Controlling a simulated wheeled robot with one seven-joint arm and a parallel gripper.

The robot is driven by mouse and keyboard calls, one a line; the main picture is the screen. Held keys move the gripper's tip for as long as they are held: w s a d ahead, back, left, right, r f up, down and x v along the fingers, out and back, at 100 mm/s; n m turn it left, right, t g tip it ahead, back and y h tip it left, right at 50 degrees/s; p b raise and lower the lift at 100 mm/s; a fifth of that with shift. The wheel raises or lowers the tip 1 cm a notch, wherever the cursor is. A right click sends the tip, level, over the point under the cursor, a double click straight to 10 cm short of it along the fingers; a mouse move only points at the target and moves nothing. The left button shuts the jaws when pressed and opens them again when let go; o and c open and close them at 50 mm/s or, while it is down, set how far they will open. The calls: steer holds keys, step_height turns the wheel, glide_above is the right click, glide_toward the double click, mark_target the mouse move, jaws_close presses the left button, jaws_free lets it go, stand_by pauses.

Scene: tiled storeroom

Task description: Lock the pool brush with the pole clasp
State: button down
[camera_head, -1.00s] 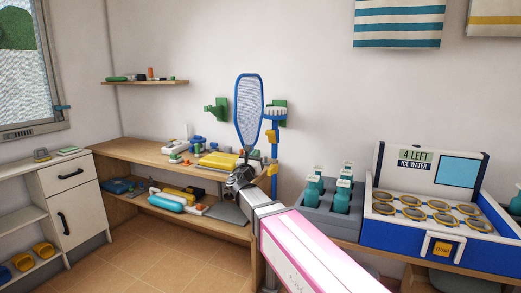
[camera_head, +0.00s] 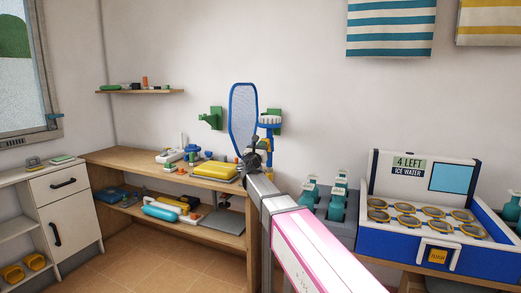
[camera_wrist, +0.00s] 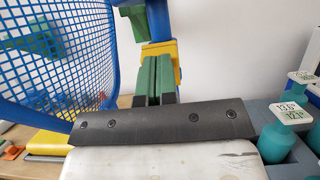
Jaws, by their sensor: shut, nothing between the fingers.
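The pool brush (camera_head: 270,121), blue with pale bristles, is upright at the wall by a green bracket (camera_head: 276,112). Its blue pole (camera_wrist: 158,18) drops behind my gripper. The yellow clasp (camera_wrist: 162,50) shows around the pole in the wrist view; in the head view my arm mostly hides it. My gripper (camera_wrist: 152,80) is shut and empty, its two green-faced fingers side by side just before the clasp. I cannot tell whether they touch it. In the head view my gripper (camera_head: 258,149) is just below the brush head. I cannot tell whether the clasp is locked.
A blue net (camera_head: 242,112) stands close to the left of my gripper. Green bottles in a grey rack (camera_head: 322,222) and a blue and white goggle box (camera_head: 395,240) are to the right. A wooden bench (camera_head: 135,160) with a yellow item (camera_head: 210,171) lies left.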

steer(key=shift+r, duration=0.1)
steer(key=w+r+g, duration=0.1)
steer(key=w+d+r+g+y, duration=0.1)
steer(key=shift+w+r+g, duration=0.15)
steer(key=shift+r+g, duration=0.05)
steer(key=shift+g, duration=0.2)
steer(key=shift+a, duration=0.1)
stand_by(0.4)
